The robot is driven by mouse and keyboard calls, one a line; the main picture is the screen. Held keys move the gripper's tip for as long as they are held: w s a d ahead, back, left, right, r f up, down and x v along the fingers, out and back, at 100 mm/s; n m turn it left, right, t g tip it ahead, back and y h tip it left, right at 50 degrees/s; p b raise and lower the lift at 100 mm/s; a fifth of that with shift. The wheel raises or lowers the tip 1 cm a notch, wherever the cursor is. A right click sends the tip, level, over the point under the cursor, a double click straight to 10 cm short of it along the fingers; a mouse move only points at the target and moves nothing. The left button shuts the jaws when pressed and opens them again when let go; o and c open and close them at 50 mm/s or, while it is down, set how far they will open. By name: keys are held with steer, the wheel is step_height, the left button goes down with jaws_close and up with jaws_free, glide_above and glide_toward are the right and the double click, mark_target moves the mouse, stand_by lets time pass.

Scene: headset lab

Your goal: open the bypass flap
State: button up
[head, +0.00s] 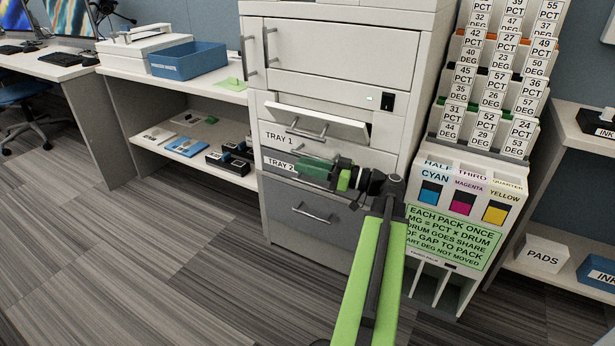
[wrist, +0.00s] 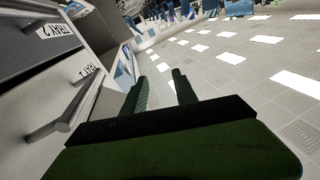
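The bypass flap (head: 318,120) is the white panel above the TRAY 1 label on the printer's front. It tilts outward at the top, with a dark gap behind its right end, so it stands partly open. Its bar handle (head: 309,132) is on its front. My gripper (head: 303,168) is below the flap, in front of the tray fronts, and points left. In the wrist view its two fingers (wrist: 160,90) are apart with nothing between them. A bar handle (wrist: 62,112) shows left of the fingers; I cannot tell which panel it belongs to.
The printer (head: 340,57) has a lower grey drawer (head: 308,214) with a handle. A card rack (head: 452,215) stands close at the right. A shelf unit with a blue bin (head: 187,60) is at the left. The carpet (head: 150,260) at front left is clear.

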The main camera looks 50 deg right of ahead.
mark_target(309, 137)
steer(key=s+d+f+t+h+b, duration=0.1)
steer(key=s+d+t+h+b, duration=0.3)
steer(key=s+d, duration=0.6)
steer(key=shift+n+y, duration=0.4)
steer(key=shift+y, duration=0.3)
steer(key=p+x, duration=0.2)
steer(key=x, duration=0.3)
steer(key=p+x, duration=0.2)
steer(key=x, duration=0.4)
steer(key=a+r+p+x, duration=0.1)
steer(key=p+x, duration=0.1)
steer(key=x, duration=0.3)
steer(key=shift+s+r, duration=0.1)
steer(key=shift+s, duration=0.1)
steer(key=shift+w+a+r, duration=0.1)
steer(key=shift+w+a, duration=0.05)
steer(key=shift+w, duration=0.35)
jaws_close()
steer(key=shift+s, duration=0.1)
